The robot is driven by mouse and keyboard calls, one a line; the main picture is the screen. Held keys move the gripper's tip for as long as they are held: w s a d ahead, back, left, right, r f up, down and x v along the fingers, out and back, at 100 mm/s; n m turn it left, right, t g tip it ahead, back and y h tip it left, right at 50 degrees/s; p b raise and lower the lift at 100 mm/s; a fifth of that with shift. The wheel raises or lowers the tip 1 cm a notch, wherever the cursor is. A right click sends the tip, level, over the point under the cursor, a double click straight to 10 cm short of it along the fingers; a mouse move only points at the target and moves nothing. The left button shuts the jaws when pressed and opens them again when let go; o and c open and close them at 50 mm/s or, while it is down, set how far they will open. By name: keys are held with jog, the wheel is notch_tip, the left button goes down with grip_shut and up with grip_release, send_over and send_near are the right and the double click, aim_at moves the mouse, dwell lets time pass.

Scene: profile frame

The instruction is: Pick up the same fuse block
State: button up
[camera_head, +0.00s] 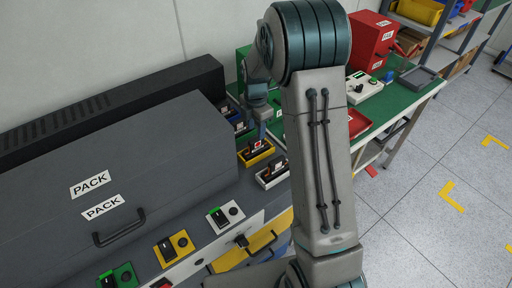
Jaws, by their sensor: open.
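Several small dark blocks, which look like fuse blocks, stand in coloured holders on the dark bench beside the grey PACK case. One block (257,146) with a red-and-white mark sits in a yellow holder (258,159). Another block (279,167) sits in a white holder (264,184) nearer the camera. Blue and green holders behind are partly hidden by my arm. My gripper (262,134) points down just above or behind the block in the yellow holder and appears empty; its fingers are small here, and I cannot tell whether they touch that block.
The grey PACK case (150,150) with a handle fills the left. Switch panels in white (225,217), yellow and green line its front. A green table (410,95) on the right holds a red box (371,42), a white control box and trays. Open floor lies at right.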

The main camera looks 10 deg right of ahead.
aim_at(256, 139)
jog(key=shift+f+p, duration=0.95)
jog(key=shift+f, duration=2.95)
jog(key=shift+c, duration=0.3)
grip_shut()
